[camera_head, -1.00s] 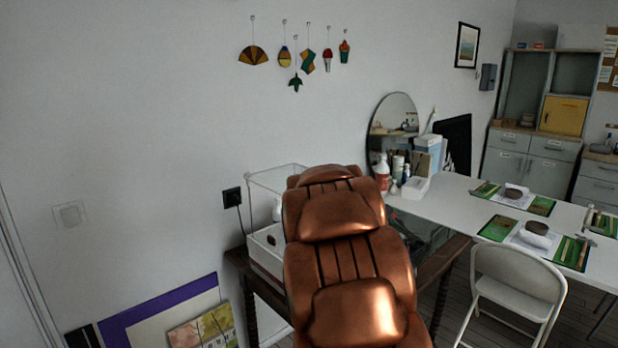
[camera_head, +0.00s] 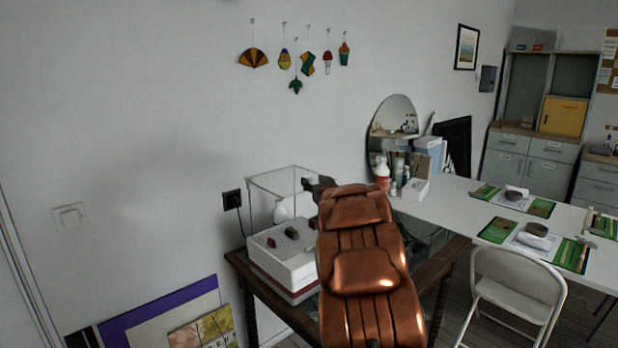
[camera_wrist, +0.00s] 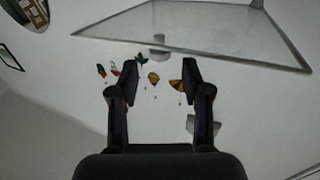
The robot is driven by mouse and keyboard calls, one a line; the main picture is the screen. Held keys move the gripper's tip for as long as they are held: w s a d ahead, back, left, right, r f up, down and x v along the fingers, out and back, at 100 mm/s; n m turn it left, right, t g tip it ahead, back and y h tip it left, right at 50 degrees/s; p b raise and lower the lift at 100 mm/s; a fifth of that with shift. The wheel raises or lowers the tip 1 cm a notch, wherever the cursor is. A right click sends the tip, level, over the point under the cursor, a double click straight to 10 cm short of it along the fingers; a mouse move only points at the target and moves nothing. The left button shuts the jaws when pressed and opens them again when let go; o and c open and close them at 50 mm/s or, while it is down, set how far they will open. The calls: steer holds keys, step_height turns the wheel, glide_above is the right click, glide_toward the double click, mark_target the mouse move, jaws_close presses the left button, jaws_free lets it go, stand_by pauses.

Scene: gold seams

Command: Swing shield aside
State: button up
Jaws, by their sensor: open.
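The clear shield (camera_head: 270,185) is a see-through panel with thin pale edges, standing above a white machine (camera_head: 290,275) with a dark red band on the dark wooden table. A pale rounded part shows behind the shield. My gripper (camera_head: 318,185) is at the shield's right side in the head view, partly hidden by my copper-coloured arm. I cannot tell whether it touches the shield. In the wrist view the shield (camera_wrist: 200,30) spans the top, beyond the fingers. My gripper's two fingers (camera_wrist: 159,80) are spread with nothing between them.
Small dark controls (camera_head: 292,233) sit on the machine's top. A socket with a cable (camera_head: 232,200) is on the wall to its left. To the right, a white table (camera_head: 455,200) holds bottles, a round mirror (camera_head: 393,118) and green mats. A white chair (camera_head: 515,285) stands in front.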

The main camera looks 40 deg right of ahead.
mark_target(310, 178)
steer(key=shift+p+x, duration=0.45)
steer(key=shift+x, duration=1.95)
steer(key=shift+c, duration=0.3)
jaws_close()
